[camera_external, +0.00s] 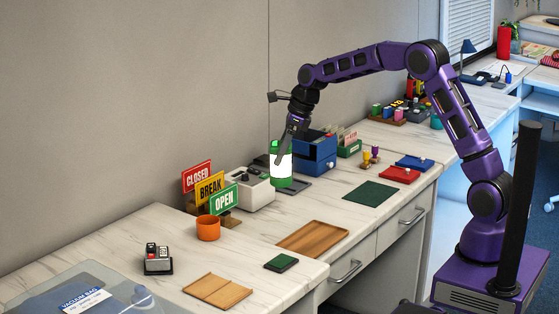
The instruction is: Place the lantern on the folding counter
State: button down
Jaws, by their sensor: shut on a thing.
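The lantern (281,171) has a glowing white middle with a green top and a green base. It is upright at the back part of the marble-topped counter (335,222). My gripper (278,155) comes down from above and is shut on the lantern's upper part. A dark flat pad (294,187) lies under or just beside the lantern. I cannot tell whether the lantern's base touches it. Which surface is the folding counter is not clear from this view.
A white box (246,190) and the sign boards (210,188) stand left of the lantern. A blue box (316,153) stands close on its right. A wooden tray (312,236), a green mat (370,193) and an orange cup (208,228) are nearer the front. Bare marble lies between them.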

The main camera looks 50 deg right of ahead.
jog(key=s+a+r+n+g+y, duration=0.1)
jog(key=s+a+n, duration=0.1)
jog(key=a, duration=0.7)
jog(key=s+a+r+n+p, duration=0.1)
jog(key=s+a+n, duration=0.2)
jog(key=a, duration=0.7)
jog(key=s+a+r+n+g+y, duration=0.1)
jog(key=s+a+r+n, duration=0.1)
jog(key=a, duration=0.7)
notch_tip(320, 180, down, 10)
jog(key=b, duration=0.1)
jog(key=shift+f+b, duration=0.15)
jog(key=shift+b, duration=0.15)
jog(key=shift+f, duration=0.15)
grip_release()
